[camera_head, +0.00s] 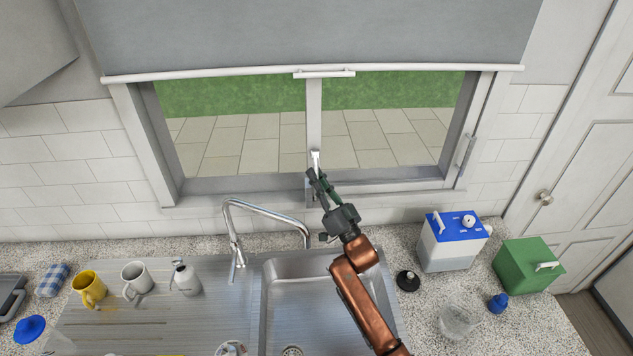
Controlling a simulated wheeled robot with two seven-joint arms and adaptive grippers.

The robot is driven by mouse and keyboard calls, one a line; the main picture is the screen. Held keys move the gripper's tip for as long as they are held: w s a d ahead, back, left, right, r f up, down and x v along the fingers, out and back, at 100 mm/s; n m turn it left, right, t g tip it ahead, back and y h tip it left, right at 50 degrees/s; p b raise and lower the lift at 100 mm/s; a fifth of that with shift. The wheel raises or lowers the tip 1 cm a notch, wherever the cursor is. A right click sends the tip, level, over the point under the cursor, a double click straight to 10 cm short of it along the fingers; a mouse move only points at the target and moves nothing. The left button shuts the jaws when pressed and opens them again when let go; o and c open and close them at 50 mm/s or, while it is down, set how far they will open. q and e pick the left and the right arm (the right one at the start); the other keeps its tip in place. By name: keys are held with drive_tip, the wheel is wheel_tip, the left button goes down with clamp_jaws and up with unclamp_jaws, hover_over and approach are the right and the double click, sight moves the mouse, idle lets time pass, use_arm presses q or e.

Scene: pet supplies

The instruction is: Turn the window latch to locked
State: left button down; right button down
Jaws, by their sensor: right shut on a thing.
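The window latch (316,159) is a small pale metal lever on the central upright of the window (314,120). It points roughly upright, and its lower part is hidden by my gripper. My right gripper (316,176) reaches up over the sink from the lower right, and its dark fingers are shut on the latch. My left gripper is not in view.
A tall curved tap (262,204) stands just left of my right arm, over the steel sink (262,310). A blue-and-white container (446,250) and a green box (528,266) stand at right. Mugs and a soap dispenser (186,278) stand at left. A grey blind (300,35) hangs above.

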drive_tip(key=shift+r, duration=0.2)
drive_tip(key=c, duration=2.5)
unclamp_jaws()
drive_tip(key=o, duration=0.5)
drive_tip(key=shift+w+f, duration=0.1)
drive_tip(key=shift+f, duration=0.05)
drive_tip(key=shift+o, duration=0.2)
drive_tip(key=v, duration=1.2)
drive_tip(key=shift+c, duration=0.4)
